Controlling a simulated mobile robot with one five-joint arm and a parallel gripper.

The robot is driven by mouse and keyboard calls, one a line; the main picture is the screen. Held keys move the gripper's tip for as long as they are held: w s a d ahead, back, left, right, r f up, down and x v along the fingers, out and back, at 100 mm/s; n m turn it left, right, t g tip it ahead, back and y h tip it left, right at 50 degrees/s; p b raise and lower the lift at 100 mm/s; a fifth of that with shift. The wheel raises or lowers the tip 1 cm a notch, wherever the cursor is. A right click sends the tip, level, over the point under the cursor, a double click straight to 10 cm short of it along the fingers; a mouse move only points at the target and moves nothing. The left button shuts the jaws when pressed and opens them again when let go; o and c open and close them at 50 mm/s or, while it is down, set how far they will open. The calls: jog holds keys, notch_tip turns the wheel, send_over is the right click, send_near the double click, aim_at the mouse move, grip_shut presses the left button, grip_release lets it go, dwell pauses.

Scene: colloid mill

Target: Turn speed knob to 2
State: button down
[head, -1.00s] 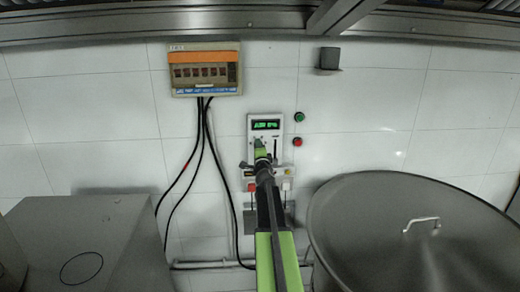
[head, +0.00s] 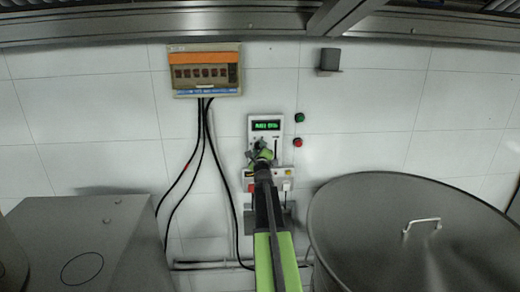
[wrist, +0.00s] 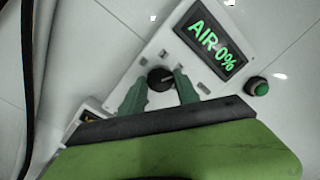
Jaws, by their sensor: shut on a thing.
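The speed knob (wrist: 158,80) is a round black dial with a pale pointer mark, on a white control panel (wrist: 192,12). In the wrist view it sits between the two green fingers of my gripper (wrist: 161,76), which are shut on it. My gripper also shows in the head view (head: 261,151), in front of the panel, and it hides the knob there. The wrist view is tilted relative to the panel. A display (wrist: 210,38) above the knob reads "AIR 0%" in green; in the head view its text is too small to read surely.
A green button (head: 299,118) and a red button (head: 298,142) are to the right of the panel. A breaker box (head: 206,72) with black cables hangs at the upper left. A large lidded vessel (head: 345,215) stands at the right, a grey cabinet (head: 125,225) at the left.

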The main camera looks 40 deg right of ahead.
jog(key=shift+s+f, duration=0.1)
jog(key=shift+s, duration=0.05)
dwell(0.4)
jog(key=c, duration=0.9)
grip_release()
jog(key=shift+d, duration=0.1)
jog(key=shift+c, duration=0.2)
jog(key=shift+o, duration=0.2)
jog(key=r+v, duration=0.1)
jog(key=v, duration=1.6)
jog(key=shift+a+f+b, duration=0.2)
jog(key=shift+f+b, duration=0.2)
jog(key=shift+f, duration=0.05)
jog(key=shift+s, duration=0.1)
